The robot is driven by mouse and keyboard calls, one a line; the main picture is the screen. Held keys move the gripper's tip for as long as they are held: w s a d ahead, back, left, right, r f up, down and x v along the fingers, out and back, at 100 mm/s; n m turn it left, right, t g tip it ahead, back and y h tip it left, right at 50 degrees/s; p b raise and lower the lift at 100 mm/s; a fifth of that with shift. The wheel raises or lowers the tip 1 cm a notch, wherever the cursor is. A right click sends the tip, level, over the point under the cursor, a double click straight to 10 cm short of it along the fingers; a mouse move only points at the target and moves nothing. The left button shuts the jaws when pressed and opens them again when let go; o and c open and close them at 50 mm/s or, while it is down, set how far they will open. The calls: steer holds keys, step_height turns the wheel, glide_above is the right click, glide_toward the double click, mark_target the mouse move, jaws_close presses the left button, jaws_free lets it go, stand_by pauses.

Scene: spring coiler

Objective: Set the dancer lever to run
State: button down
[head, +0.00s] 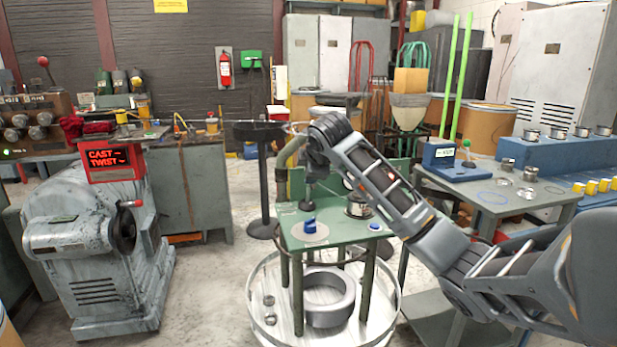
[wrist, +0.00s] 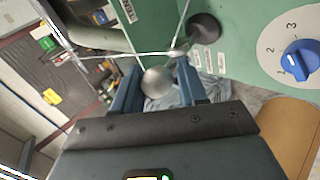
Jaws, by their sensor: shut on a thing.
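A grey ball knob (wrist: 157,83), which looks like the handle of the dancer lever, sits between the two blue fingers of my gripper (wrist: 158,70) in the wrist view. My gripper is shut on it. A thin metal rod (wrist: 110,54) runs left from near the knob. Any run marking on the lever is not readable. In the head view my wrist hangs at the back left of the green-topped stand (head: 345,232), and my fingers and the knob are hidden there.
A blue dial knob (wrist: 300,60) marked 1, 2, 3 is on the green surface; it also shows in the head view (head: 309,222). A dark round foot (wrist: 204,28) stands close to my fingers. A grey coiler machine (head: 95,245) is at left, and a bench (head: 490,195) at right.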

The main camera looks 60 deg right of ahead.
steer(key=shift+s+a+f+t+h+b, duration=0.4)
steer(key=shift+s+a+t+h+b, duration=0.25)
steer(key=shift+b, duration=0.55)
steer(key=shift+w, duration=0.1)
steer(key=c, duration=0.9)
jaws_free()
steer(key=v, duration=0.8)
steer(key=shift+w+f, duration=0.15)
